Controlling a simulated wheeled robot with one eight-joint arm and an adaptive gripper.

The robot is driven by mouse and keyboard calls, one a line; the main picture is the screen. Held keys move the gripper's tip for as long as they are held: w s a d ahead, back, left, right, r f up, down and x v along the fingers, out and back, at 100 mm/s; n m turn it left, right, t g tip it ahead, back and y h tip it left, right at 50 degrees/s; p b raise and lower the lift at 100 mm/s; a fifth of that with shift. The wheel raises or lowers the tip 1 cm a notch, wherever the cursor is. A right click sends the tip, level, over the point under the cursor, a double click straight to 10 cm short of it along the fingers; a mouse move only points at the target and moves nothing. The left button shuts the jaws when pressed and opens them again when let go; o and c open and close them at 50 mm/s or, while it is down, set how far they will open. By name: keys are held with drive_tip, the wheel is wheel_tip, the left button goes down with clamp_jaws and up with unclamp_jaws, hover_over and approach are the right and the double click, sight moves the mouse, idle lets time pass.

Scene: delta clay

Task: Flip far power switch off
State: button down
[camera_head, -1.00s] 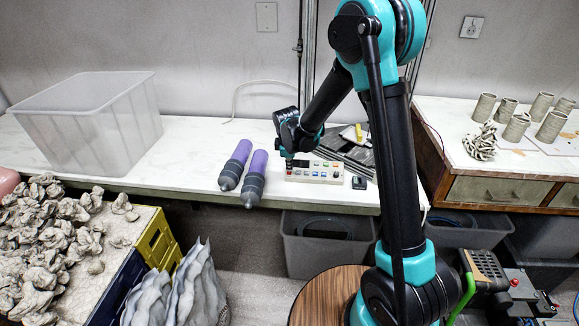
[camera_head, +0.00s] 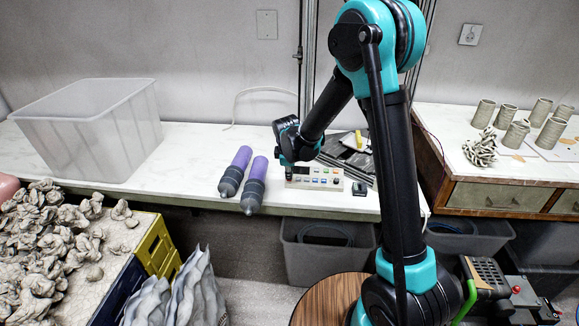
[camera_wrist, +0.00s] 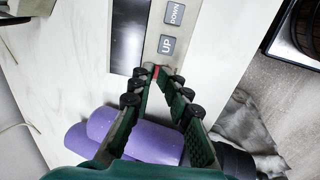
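A pale control panel (camera_head: 322,183) with several coloured buttons lies near the front edge of the white bench. My gripper (camera_head: 288,176) points down at the panel's left end. In the wrist view, the panel (camera_wrist: 176,74) shows grey keys marked UP (camera_wrist: 167,45) and DOWN (camera_wrist: 174,13) beside a dark display (camera_wrist: 130,36). My gripper (camera_wrist: 157,71) has its fingertips close together at the panel's end. A small red part (camera_wrist: 155,72), possibly a power switch, shows right at the tips. Contact and the switch's position cannot be told. A second power switch cannot be made out.
Two purple-and-grey cylinders (camera_head: 237,169) lie left of the panel. A small black box (camera_head: 359,188) stands to its right, with dark flat pieces (camera_head: 350,158) behind. A translucent bin (camera_head: 90,140) stands at the bench's left.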

drive_tip(key=w+r+v, duration=0.1)
drive_tip(key=w+v, duration=0.1)
drive_tip(key=v, duration=1.1)
drive_tip(key=s+d+f+m, duration=0.4)
drive_tip(key=s+d+m, duration=0.4)
drive_tip(key=s+d, duration=0.4)
drive_tip(key=s+d+f+m, duration=0.4)
drive_tip(key=s+d+m, duration=0.5)
drive_tip(key=s+d, duration=0.4)
drive_tip(key=shift+s+d+f+m+t, duration=0.2)
drive_tip(key=shift+d+f+m+t, duration=0.15)
drive_tip(key=shift+d, duration=0.5)
